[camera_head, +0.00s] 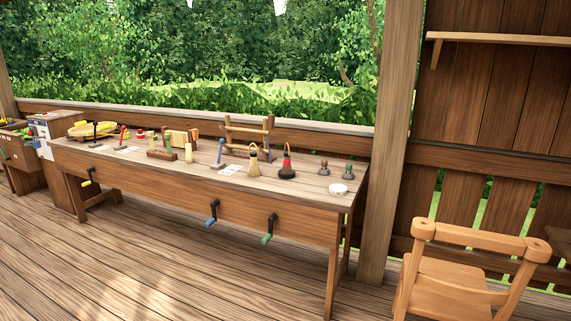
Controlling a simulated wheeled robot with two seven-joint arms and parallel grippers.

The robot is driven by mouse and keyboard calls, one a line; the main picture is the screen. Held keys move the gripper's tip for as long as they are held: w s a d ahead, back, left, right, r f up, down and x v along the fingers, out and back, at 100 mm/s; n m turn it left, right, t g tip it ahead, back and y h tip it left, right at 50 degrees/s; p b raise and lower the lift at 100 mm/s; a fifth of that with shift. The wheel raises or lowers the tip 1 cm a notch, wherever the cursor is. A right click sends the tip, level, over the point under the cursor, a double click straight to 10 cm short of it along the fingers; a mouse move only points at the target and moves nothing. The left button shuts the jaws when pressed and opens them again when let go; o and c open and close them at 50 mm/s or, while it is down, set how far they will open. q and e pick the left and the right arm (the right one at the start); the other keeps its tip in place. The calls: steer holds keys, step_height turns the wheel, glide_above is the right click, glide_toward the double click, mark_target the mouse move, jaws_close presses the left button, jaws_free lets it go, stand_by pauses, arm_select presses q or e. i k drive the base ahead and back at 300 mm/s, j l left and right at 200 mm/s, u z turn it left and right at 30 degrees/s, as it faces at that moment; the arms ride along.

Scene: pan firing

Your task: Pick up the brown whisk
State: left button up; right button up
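A small brown whisk (253,163), shaped like a little broom with flared bristles, stands on the long wooden table (215,188) right of its middle. A dark whisk-shaped thing with a red band (287,167) stands just to its right. A wooden frame rack (248,136) stands behind the brown whisk, close to it. A white card (231,169) lies to its left on the tabletop. Neither of my grippers shows in the head view.
Crank handles with blue (210,221) and green (266,239) grips stick out from the table's front. A white round dish (339,189) lies near the right end. A wooden chair (450,274) and a post (388,150) stand right. The floor before the table is clear.

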mark_target(287, 169)
steer(key=i+l, duration=0.3)
steer(key=i, duration=0.2)
steer(key=i+l, duration=0.3)
steer(key=i, duration=0.15)
steer(key=z, duration=0.05)
